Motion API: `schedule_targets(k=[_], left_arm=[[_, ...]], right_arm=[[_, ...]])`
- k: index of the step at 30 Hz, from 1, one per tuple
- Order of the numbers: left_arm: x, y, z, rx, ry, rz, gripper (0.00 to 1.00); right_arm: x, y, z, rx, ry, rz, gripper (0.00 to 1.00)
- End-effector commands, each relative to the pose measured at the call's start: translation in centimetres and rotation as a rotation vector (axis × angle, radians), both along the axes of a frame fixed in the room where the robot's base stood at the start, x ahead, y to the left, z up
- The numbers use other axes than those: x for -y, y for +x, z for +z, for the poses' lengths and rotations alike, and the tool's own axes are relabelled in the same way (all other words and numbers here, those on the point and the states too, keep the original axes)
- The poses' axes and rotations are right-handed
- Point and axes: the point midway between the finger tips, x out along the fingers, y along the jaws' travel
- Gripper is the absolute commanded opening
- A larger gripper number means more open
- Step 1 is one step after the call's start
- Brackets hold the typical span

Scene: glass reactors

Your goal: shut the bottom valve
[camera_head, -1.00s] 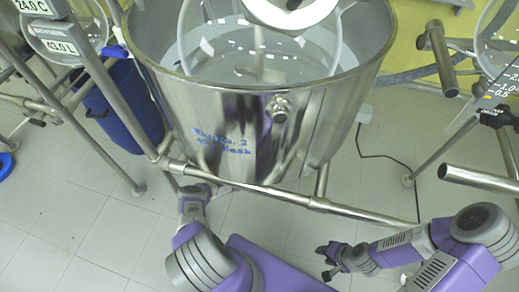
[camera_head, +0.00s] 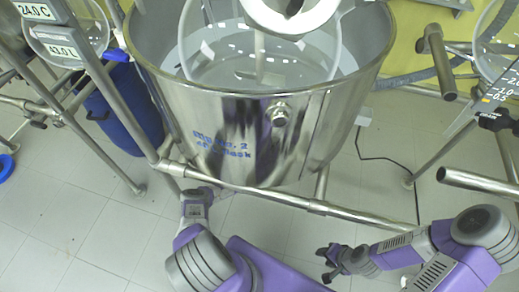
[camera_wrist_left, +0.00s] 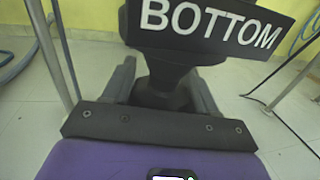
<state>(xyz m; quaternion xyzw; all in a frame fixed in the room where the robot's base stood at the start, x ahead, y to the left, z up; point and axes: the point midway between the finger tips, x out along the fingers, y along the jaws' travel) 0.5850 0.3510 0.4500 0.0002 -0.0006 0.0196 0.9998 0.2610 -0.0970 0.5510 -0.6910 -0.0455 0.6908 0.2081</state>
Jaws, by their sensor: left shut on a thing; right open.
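The bottom valve's black label (camera_wrist_left: 205,22), marked BOTTOM in white, fills the top of the left wrist view. A dark valve handle (camera_wrist_left: 165,75) runs down from below it between the grey fingers of my left gripper (camera_wrist_left: 166,88). The gripper is shut on this handle. In the head view my left arm reaches under the steel vessel (camera_head: 215,110), so the valve and my left fingertips are hidden there. My right gripper (camera_head: 327,263) is open and empty above the floor at the lower right.
A steel frame rail (camera_head: 270,194) crosses in front of the vessel, above my left forearm. A frame post (camera_head: 115,105) and a blue bin (camera_head: 125,105) stand at the left. A black cable (camera_head: 385,158) lies on the tiled floor (camera_head: 80,225), which has clear room.

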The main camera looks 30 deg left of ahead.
Motion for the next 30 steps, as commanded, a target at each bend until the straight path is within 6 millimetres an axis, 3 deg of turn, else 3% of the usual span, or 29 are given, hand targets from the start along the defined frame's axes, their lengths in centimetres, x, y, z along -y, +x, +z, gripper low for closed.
schedule_targets(k=[8,21,30], left_arm=[[-0.1,-0.1,0.0,-0.003,-0.004,0.188,0.27],[-0.7,-0.2,-0.2,-0.001,0.001,0.554,0.27],[-1.0,-0.5,-0.1,-0.002,0.002,0.712,0.27]], right_arm=[[0.0,0.0,1.2,0.0,0.0,0.0,0.43],[0.0,0.0,-0.3,0.0,0.0,0.0,0.43],[0.0,0.0,-0.6,0.0,0.0,0.0,0.43]])
